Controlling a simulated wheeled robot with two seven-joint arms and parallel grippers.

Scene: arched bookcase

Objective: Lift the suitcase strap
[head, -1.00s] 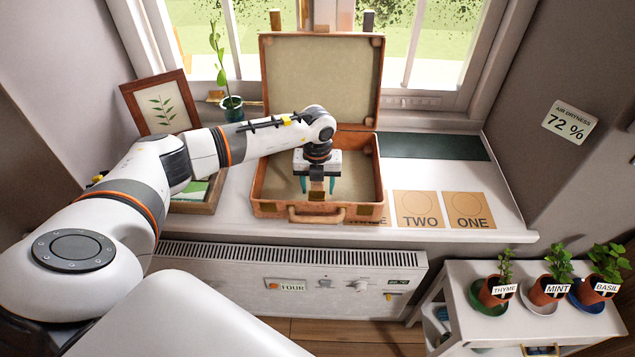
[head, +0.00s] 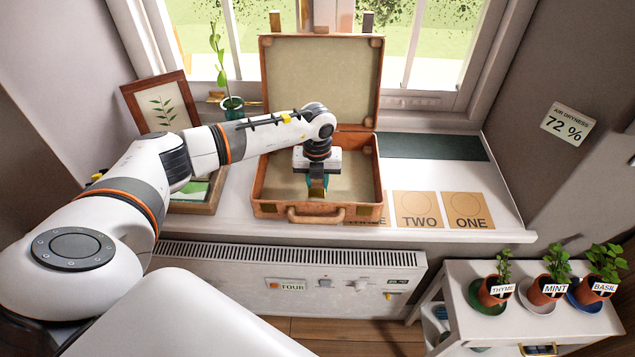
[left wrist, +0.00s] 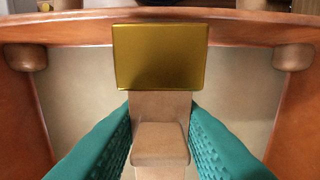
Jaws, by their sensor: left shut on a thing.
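The brown suitcase (head: 262,185) lies open on the white windowsill, its lid (head: 325,80) leaning upright against the window. In the left wrist view, the tan strap (left wrist: 160,142) with its brass plate (left wrist: 160,57) stands by the suitcase's rim (left wrist: 60,28). The head view mostly hides the strap behind the fingers. My right gripper is not in view.
Cards marked TWO (head: 418,210) and ONE (head: 468,210) lie right of the suitcase; a third is partly covered. A framed leaf picture (head: 160,104) and a potted plant (head: 232,108) stand at left. A heater (head: 240,272) sits below the sill; potted herbs (head: 548,290) stand lower right.

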